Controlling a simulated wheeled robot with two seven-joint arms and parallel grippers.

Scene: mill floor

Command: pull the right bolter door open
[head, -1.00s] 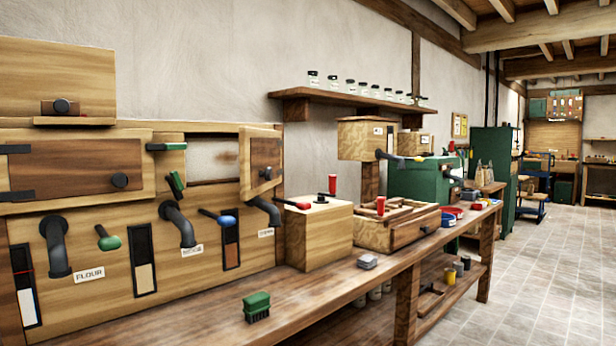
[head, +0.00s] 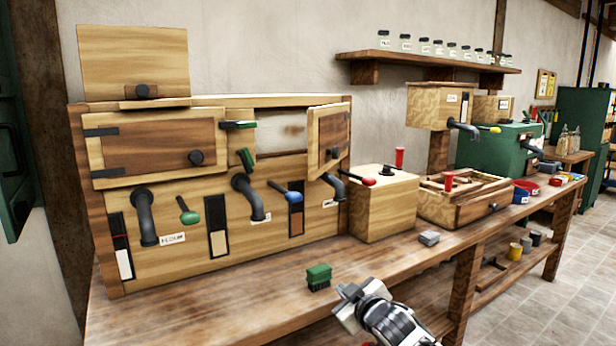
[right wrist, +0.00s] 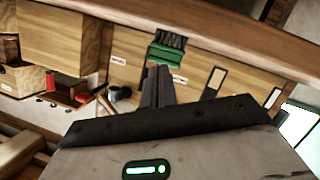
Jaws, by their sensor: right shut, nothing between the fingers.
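The wooden bolter cabinet (head: 190,222) stands on the bench at the left. Its right door (head: 327,128) has a dark round knob (head: 335,153) and stands ajar, angled out from the front, with a pale opening (head: 282,133) to its left. The left door (head: 150,149) looks shut. My right gripper (head: 345,298) is low at the front edge of the bench, below and apart from the right door. In the right wrist view its fingers (right wrist: 157,86) are together and empty, with a green brush (right wrist: 168,54) beyond them. My left gripper is not in view.
The green brush (head: 319,277) lies on the bench (head: 240,296) near my right gripper. A wooden box with a red-knobbed lever (head: 384,205) stands right of the bolter. A small grey block (head: 429,239) sits farther right. Green lever handles (head: 246,160) stick out from the bolter.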

